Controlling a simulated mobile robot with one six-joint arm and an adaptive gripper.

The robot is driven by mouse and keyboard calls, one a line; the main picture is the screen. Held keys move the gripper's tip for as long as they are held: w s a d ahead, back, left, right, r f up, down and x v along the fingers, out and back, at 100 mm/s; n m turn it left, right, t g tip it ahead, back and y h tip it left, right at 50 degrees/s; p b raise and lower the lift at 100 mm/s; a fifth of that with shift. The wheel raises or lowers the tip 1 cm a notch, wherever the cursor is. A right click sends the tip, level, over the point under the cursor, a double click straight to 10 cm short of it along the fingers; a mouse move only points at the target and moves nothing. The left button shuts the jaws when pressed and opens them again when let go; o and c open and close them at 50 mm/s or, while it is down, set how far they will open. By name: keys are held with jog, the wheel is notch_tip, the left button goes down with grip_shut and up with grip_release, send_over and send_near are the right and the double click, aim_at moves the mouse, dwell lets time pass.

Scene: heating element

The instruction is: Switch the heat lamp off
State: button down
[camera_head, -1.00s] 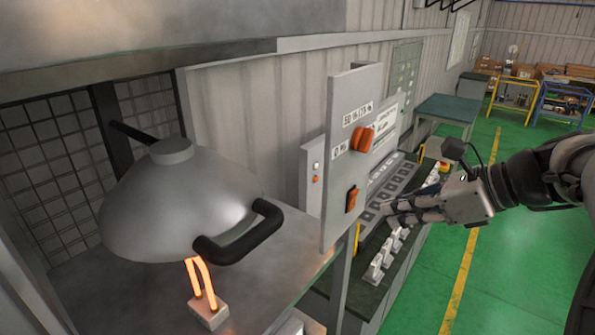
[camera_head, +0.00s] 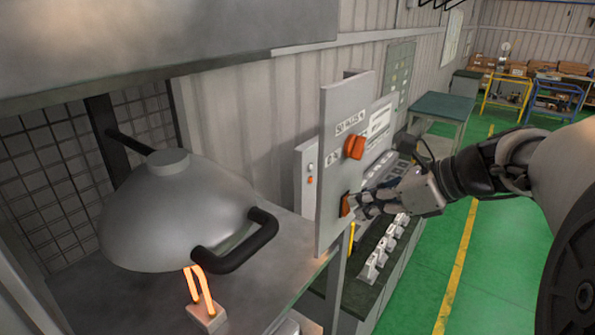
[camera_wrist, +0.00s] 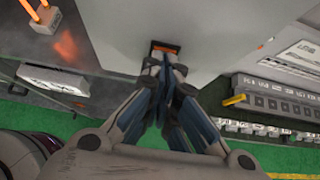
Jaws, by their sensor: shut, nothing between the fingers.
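The heat lamp (camera_head: 175,215) is a large grey metal dome with black handles at the left of the head view. Below it an element (camera_head: 198,285) glows orange on a small block. A grey control panel (camera_head: 335,225) to its right carries an orange rotary knob (camera_head: 354,147) and, lower, an orange rocker switch (camera_head: 345,204). My gripper (camera_head: 358,204) is shut and empty, its fingertips at the rocker switch. In the wrist view the fingertips (camera_wrist: 165,62) cover part of the switch (camera_wrist: 164,46); contact is hard to tell.
A bench (camera_head: 350,297) with white switches in a row lies under and beyond the panel. A smaller box (camera_head: 308,178) with buttons is behind the panel. A green-topped table (camera_head: 443,107) and open green floor (camera_head: 500,270) are to the right.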

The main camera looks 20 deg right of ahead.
jog(key=shift+r, duration=0.1)
jog(key=shift+r+p, duration=0.7)
jog(key=shift+p, duration=0.15)
